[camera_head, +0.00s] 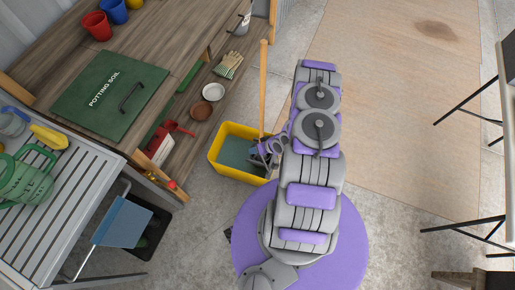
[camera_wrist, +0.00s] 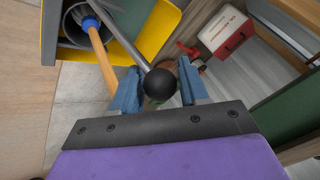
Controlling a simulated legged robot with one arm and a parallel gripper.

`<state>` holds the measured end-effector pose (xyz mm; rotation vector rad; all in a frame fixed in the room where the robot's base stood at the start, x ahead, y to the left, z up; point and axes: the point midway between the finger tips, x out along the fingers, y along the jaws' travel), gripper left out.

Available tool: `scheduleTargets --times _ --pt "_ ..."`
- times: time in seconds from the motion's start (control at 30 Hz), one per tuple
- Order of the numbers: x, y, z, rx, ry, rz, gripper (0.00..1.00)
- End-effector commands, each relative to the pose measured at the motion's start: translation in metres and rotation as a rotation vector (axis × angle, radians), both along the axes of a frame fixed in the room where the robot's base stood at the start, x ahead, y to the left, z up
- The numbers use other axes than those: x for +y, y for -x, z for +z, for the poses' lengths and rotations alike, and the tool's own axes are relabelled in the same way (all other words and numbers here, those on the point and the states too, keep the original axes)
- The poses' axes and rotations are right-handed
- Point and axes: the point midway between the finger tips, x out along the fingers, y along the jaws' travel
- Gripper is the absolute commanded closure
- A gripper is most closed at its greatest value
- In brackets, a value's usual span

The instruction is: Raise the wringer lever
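The wringer lever is a grey rod (camera_wrist: 118,32) ending in a round black knob (camera_wrist: 160,84) in the wrist view. It rises from the yellow bucket (camera_wrist: 160,30), which also stands on the floor in the head view (camera_head: 222,167). My gripper (camera_wrist: 160,82) is open, with one blue finger on each side of the knob. The knob sits between the fingers; firm contact on both sides does not show. In the head view my gripper (camera_head: 268,151) is over the bucket's right side, and the lever is too small or hidden to make out.
A mop with a wooden handle (camera_head: 263,85) stands in the bucket. A wooden workbench (camera_head: 150,45) and a lower shelf with bowls and gloves (camera_head: 229,64) are on the left. Open floor (camera_head: 370,100) lies to the right.

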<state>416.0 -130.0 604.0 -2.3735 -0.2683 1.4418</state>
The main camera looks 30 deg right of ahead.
Motion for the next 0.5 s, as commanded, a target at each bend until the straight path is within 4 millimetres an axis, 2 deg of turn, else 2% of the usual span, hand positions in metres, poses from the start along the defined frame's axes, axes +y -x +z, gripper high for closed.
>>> scheduleTargets --times 0.03,0.13,0.37,0.5 --pt "-0.0001 -0.0004 0.0002 -0.001 0.000 0.000 0.51" --pt "-0.0002 -0.0007 0.0007 -0.003 0.001 0.000 0.41" --pt "-0.0001 -0.0011 0.0014 -0.005 0.001 0.001 0.41" --pt "-0.0036 0.0017 0.0082 -0.006 0.002 0.000 0.41"
